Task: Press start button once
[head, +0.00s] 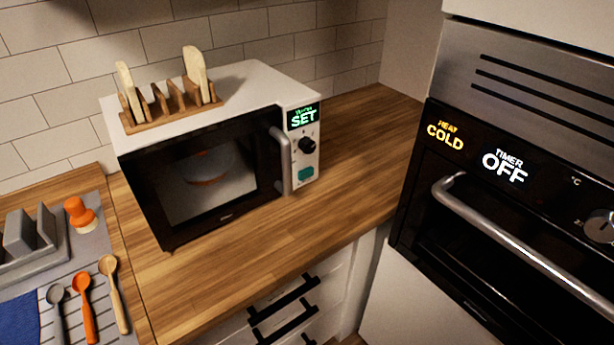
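The microwave (225,180) stands on the wooden counter with its door closed, and its dark window shows a blurred orange and grey shape inside. Its control panel on the right side has a display (303,117) reading "SET" in green, with a smaller line above it too small to read. Below that are a black knob (307,145) and a teal button (306,174) near the bottom of the panel. I cannot read a label on the button. Nothing covers the panel. Neither of my grippers shows in the head view.
A wooden rack (170,108) with slices stands on the microwave. An oven (500,200) with a bar handle is at right, reading "COLD" and "OFF". Utensils (83,300) and a grey dish rack (30,245) lie at left. The counter right of the microwave is clear.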

